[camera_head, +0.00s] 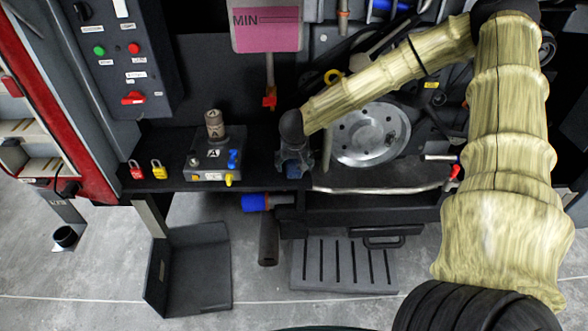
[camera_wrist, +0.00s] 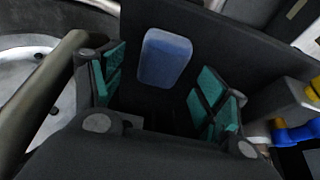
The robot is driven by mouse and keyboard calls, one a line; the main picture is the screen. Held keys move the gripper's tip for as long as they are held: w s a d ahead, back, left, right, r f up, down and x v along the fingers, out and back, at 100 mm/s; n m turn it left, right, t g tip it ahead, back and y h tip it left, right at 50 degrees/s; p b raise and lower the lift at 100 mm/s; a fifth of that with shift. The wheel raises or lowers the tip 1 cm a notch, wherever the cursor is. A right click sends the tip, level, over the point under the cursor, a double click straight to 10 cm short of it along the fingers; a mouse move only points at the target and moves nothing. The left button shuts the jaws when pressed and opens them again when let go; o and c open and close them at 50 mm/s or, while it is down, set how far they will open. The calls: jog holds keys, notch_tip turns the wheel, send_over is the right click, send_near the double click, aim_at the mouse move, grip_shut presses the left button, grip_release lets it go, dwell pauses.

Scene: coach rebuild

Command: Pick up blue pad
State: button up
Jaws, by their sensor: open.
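The blue pad (camera_wrist: 165,58) is a rounded rectangular block lying on a black surface, seen near the top middle of the wrist view. My gripper (camera_wrist: 160,95) is open, with its teal-padded fingers apart on either side of the view and the pad framed between and just beyond them. No finger visibly touches the pad. In the head view my gripper (camera_head: 294,168) points down over the dark shelf. A small patch of the blue pad (camera_head: 292,171) shows there between the fingers, and the rest is hidden.
A control box (camera_head: 212,160) with blue and yellow valves stands left of my gripper. Red (camera_head: 136,171) and yellow (camera_head: 158,170) padlocks sit farther left. A round metal disc (camera_head: 368,134) is close on the right, and a rail (camera_head: 385,190) runs along the shelf front.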

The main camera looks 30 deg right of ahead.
jog(key=shift+x, duration=1.35)
jog(key=shift+c, duration=0.2)
jog(key=c, duration=1)
